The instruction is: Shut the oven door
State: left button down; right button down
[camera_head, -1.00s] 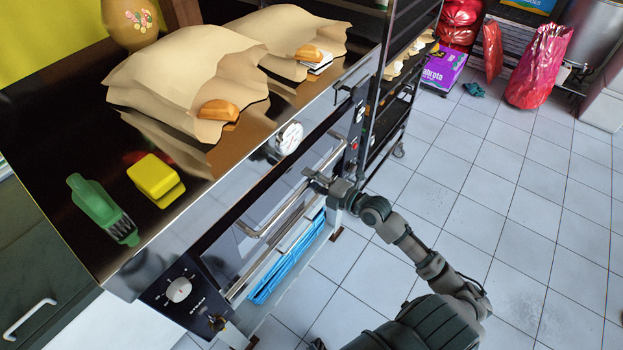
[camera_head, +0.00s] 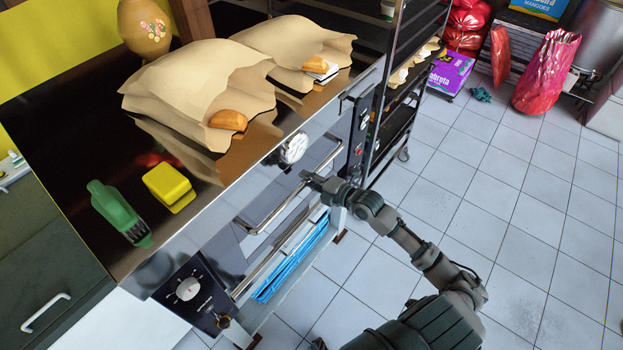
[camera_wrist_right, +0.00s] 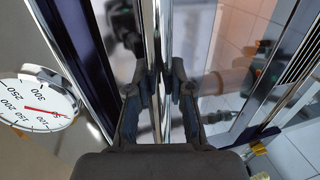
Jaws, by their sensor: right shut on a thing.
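The oven (camera_head: 228,182) has a steel top and a front with a round dial (camera_head: 293,147). Its glass door (camera_head: 232,262) shows partly below the top edge; I cannot tell how wide any gap at it is. A steel bar handle (camera_head: 275,213) runs along the door. My right gripper (camera_head: 313,180) is at the handle's right part. In the right wrist view its fingers (camera_wrist_right: 160,88) are closed around the upright-looking handle bar (camera_wrist_right: 151,40), with the dial (camera_wrist_right: 38,103) to the left. My left gripper is out of view.
A yellow block (camera_head: 168,186), a green-handled brush (camera_head: 120,214) and paper bags with bread (camera_head: 195,85) lie on the oven top. A control knob (camera_head: 187,289) is at lower left. A dark rack (camera_head: 400,85) stands beside the oven. The tiled floor (camera_head: 520,200) at right is clear.

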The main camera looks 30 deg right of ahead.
jog(key=c, duration=1)
grip_release()
jog(key=shift+w+a, duration=0.1)
jog(key=shift+w+f, duration=0.1)
jog(key=shift+w, duration=0.05)
jog(key=v, duration=1.2)
